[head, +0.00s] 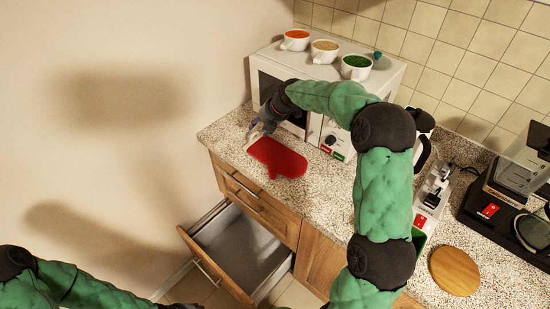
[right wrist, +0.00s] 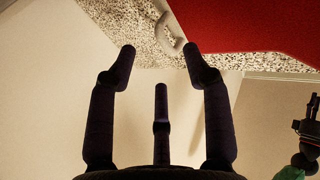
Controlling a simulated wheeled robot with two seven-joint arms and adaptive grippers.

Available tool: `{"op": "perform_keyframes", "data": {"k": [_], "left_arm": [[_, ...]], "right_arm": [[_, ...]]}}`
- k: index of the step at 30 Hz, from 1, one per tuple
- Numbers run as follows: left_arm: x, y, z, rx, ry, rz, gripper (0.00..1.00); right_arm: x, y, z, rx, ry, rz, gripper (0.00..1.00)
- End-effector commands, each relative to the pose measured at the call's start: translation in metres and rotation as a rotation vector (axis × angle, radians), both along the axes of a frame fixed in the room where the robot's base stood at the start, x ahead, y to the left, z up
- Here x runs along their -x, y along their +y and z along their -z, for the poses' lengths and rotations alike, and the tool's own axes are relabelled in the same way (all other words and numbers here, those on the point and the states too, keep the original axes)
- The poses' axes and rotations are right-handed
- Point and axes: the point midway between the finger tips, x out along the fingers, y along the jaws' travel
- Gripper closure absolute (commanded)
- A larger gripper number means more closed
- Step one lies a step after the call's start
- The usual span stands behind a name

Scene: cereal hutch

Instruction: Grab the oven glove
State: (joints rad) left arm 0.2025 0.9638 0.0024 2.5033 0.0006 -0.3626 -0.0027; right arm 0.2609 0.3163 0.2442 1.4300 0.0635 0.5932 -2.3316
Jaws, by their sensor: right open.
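The red oven glove (head: 278,158) lies flat on the speckled counter in front of the microwave. It also fills the upper right of the right wrist view (right wrist: 260,25), with a pale loop (right wrist: 168,35) at its edge. My right gripper (head: 256,131) is at the glove's left end, near the loop. Its fingers (right wrist: 163,65) are spread open with nothing between them. In the wrist view the fingertips are close to the glove's edge; I cannot tell if they touch. My left arm shows at the lower left of the head view; its fingers are out of sight.
A microwave (head: 345,125) stands behind the glove with several cups on top. An open, empty-looking drawer (head: 240,246) juts out below the counter. A coffee machine (head: 431,190), a round wooden board (head: 455,271) and a dark appliance are to the right. The counter around the glove is clear.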

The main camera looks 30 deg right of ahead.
Motion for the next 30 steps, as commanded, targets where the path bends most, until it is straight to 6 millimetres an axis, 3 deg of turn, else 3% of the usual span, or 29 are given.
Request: {"op": "perform_keyframes", "data": {"k": [6, 18, 24, 30], "left_arm": [[0.0, 0.0, 0.007, 0.0, 0.0, 0.0, 0.6], [0.0, 0.0, 0.008, 0.0, 0.0, 0.0, 0.6], [0.0, 0.0, 0.008, 0.0, 0.0, 0.0, 0.6], [0.0, 0.0, 0.008, 0.0, 0.0, 0.0, 0.6]], "right_arm": [[-0.018, 0.007, 0.031, -0.001, 0.002, -0.001, 0.5], [-0.025, 0.009, 0.039, 0.0, 0.0, 0.0, 0.5], [-0.024, 0.009, 0.039, 0.0, 0.001, -0.001, 1.0], [-0.024, 0.009, 0.039, 0.0, 0.001, -0.001, 1.0]]}}
